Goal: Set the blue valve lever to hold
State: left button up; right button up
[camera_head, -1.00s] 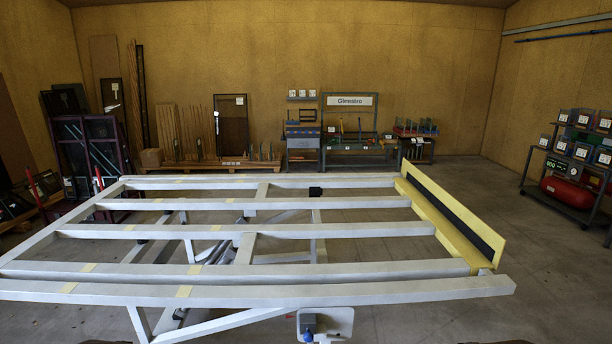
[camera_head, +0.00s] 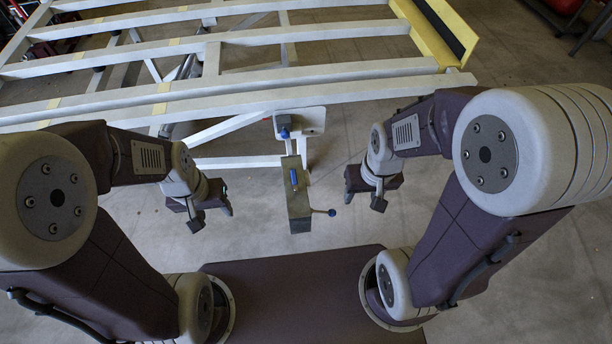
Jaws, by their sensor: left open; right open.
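A narrow grey valve box (camera_head: 299,207) stands below the frame's front edge, between my two arms. A blue lever (camera_head: 293,178) lies along its upper face, roughly lengthwise. A thin rod with a blue ball end (camera_head: 331,212) sticks out to the right near its bottom. Another small blue part (camera_head: 284,132) sits on a white plate (camera_head: 313,121) above. I cannot read any hold marking or tell which setting the lever is in. My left gripper (camera_head: 211,215) is open and empty, left of the box. My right gripper (camera_head: 365,191) is open and empty, right of it. Neither touches it.
The white slatted tilting frame (camera_head: 250,101) spans the top of the view, with a yellow stop rail (camera_head: 424,35) at its right end. My dark base lies at the bottom. The concrete floor (camera_head: 480,235) around the box is clear.

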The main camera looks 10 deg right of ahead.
aim_at(332, 213)
jog(key=l+u, duration=0.15)
jog(key=l, duration=0.25)
jog(key=k+l+u, duration=0.15)
jog(key=l, duration=0.2)
jog(key=k+l+u, duration=0.1)
jog(key=l, duration=0.3)
jog(key=k+l+u, duration=0.15)
jog(key=l, duration=0.2)
jog(key=i+l+z, duration=0.15)
jog(key=l, duration=0.2)
jog(key=i+l+z, duration=0.2)
jog(key=l, duration=0.15)
jog(key=k, duration=0.1)
